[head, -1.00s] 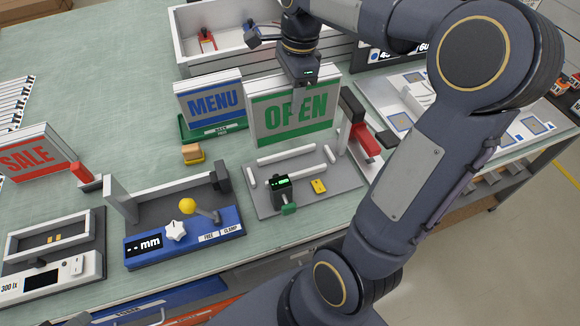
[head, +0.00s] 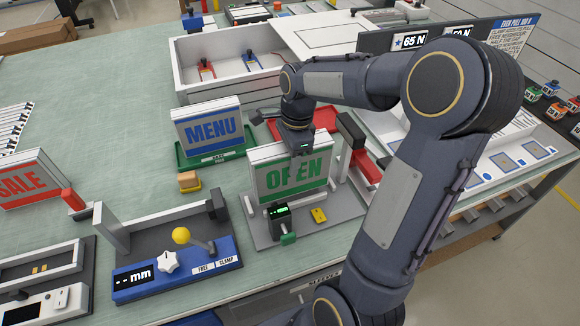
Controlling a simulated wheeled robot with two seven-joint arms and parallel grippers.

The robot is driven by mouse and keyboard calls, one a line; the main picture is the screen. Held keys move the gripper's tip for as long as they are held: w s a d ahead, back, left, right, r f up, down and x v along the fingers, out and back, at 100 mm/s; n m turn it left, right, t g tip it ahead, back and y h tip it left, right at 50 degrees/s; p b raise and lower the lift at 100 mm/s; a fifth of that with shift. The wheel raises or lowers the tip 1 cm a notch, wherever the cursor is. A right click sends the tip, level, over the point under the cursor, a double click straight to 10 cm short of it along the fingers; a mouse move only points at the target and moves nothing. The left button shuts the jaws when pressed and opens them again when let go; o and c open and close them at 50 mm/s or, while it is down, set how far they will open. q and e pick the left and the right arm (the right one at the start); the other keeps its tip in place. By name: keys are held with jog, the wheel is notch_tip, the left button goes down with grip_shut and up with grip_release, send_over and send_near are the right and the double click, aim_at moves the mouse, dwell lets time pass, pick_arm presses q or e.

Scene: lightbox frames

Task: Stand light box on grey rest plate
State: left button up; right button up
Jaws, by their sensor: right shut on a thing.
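The light box with green OPEN lettering (head: 273,180) is upright in the middle of the head view. My right gripper (head: 299,148) is shut on its top edge. The box's lower edge is over the plate, between the left and right rails. I cannot tell whether it touches the plate. The box hides the plate's back part. My left gripper is out of view.
A MENU light box (head: 210,130) stands in a green tray to the left. A blue-fronted clamp fixture (head: 176,263) is at front left, with a SALE sign (head: 28,180) beyond. A red-handled post (head: 367,166) is close on the right. A white bin (head: 190,88) is behind.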

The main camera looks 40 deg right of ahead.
jog(key=shift+f, duration=1.65)
jog(key=o, duration=1.4)
jog(key=r, duration=0.3)
jog(key=d+r, duration=0.1)
jog(key=r, duration=0.7)
jog(key=shift+s+d, duration=0.15)
jog(key=shift+s+r, duration=0.15)
jog(key=shift+r, duration=0.35)
jog(key=s+a+f+n+t+y, duration=0.1)
jog(key=s+a+f+n+t, duration=0.1)
jog(key=s+a+n, duration=0.5)
jog(key=s+a+f+n+t+y, duration=0.1)
jog(key=s+a+f+n+t, duration=0.1)
jog(key=s+a+n, duration=0.5)
jog(key=s+n+t, duration=0.1)
jog(key=n, duration=0.5)
jog(key=shift+s, duration=0.4)
